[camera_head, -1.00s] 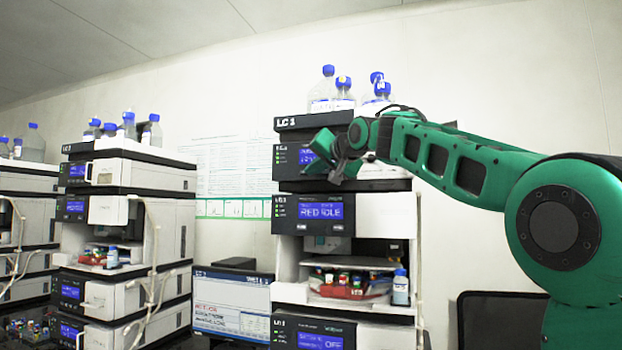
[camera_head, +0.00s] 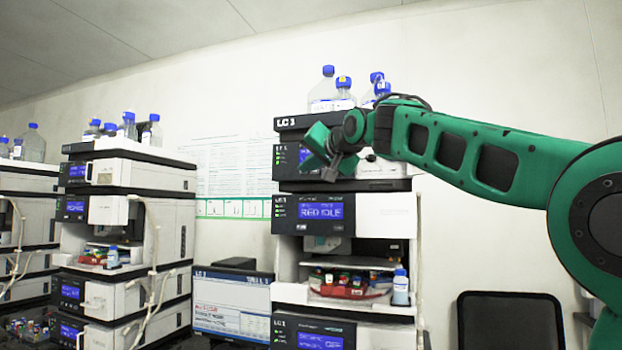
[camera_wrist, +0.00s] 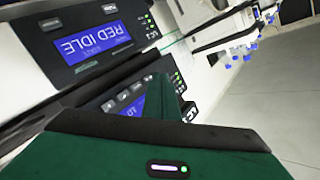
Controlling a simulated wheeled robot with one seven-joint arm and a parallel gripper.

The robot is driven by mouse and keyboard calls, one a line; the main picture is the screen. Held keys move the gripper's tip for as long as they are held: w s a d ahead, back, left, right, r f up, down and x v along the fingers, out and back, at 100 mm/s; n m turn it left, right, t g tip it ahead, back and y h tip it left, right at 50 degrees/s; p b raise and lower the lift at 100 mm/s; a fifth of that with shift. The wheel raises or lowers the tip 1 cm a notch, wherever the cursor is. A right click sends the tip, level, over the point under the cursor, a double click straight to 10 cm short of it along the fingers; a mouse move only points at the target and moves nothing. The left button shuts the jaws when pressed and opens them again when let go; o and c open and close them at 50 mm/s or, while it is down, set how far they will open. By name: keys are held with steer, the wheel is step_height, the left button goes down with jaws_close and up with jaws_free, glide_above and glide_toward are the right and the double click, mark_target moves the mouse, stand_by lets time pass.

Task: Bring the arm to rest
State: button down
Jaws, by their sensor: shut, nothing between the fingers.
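My green arm reaches in from the right in the head view, with my gripper (camera_head: 328,168) at its end. The gripper is in front of the upper modules of the LC 3 column stack (camera_head: 345,212), tilted downward, and it holds nothing. Its fingers are small and dark in this view. Whether the gripper touches the stack cannot be told.
Blue-capped bottles (camera_head: 322,90) stand on top of the stack. An open bay holds a red tray (camera_head: 340,290) with vials and a small bottle (camera_head: 400,288). Another stack (camera_head: 128,225) stands to the left. A dark chair back (camera_head: 510,322) is at lower right.

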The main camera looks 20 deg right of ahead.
steer(key=shift+d+f, duration=0.1)
stand_by(0.4)
steer(key=s+d+f+g+h, duration=0.1)
steer(key=s+d+f+g, duration=0.2)
steer(key=s+d+f, duration=0.55)
steer(key=s+d+f+m+g+h, duration=0.1)
steer(key=s+d+f+g+h, duration=0.15)
steer(key=f, duration=1.15)
steer(key=s+d+f+g+h, duration=0.1)
steer(key=s+d+f+g, duration=0.2)
steer(key=s+d+f, duration=0.6)
steer(key=s+a+f+g+y, duration=0.2)
steer(key=s+f+g, duration=0.6)
steer(key=s+f, duration=1.7)
steer(key=s+a, duration=0.1)
steer(key=s, duration=0.1)
steer(key=shift+s+f, duration=0.35)
steer(key=shift+w+f, duration=0.2)
steer(key=shift+w, duration=0.45)
